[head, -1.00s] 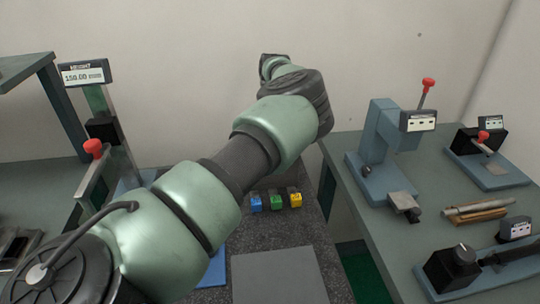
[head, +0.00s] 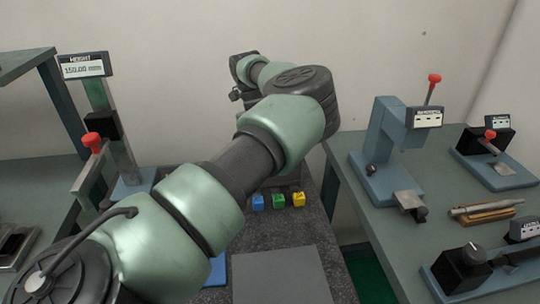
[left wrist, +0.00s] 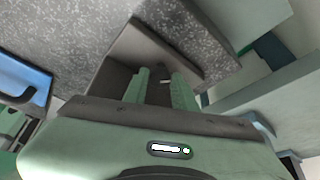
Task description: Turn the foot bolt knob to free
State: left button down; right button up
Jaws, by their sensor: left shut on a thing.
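In the left wrist view my left gripper (left wrist: 160,76) reaches its two green fingers into a dark grey recess. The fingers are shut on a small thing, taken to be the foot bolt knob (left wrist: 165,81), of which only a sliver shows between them. Its setting cannot be read. Dark grey walls (left wrist: 204,42) stand close around the fingertips. In the head view my left arm covers the work spot, so the gripper and knob are hidden there. My right gripper is not in view.
Blue, green and yellow blocks (head: 278,201) sit on a speckled slab (head: 265,240) beside my arm. A height gauge with a red knob (head: 92,141) stands left. The right bench holds a blue press (head: 385,150), another red-handled device (head: 492,160) and a black-knob fixture (head: 462,268).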

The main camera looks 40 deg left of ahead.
pick_arm(q)
jog(key=shift+n, duration=0.6)
jog(key=shift+r+t, duration=0.1)
jog(key=shift+t, duration=0.2)
jog(key=c, duration=1.1)
grip_release()
jog(key=shift+p+v, duration=2.2)
jog(key=shift+v, duration=1.65)
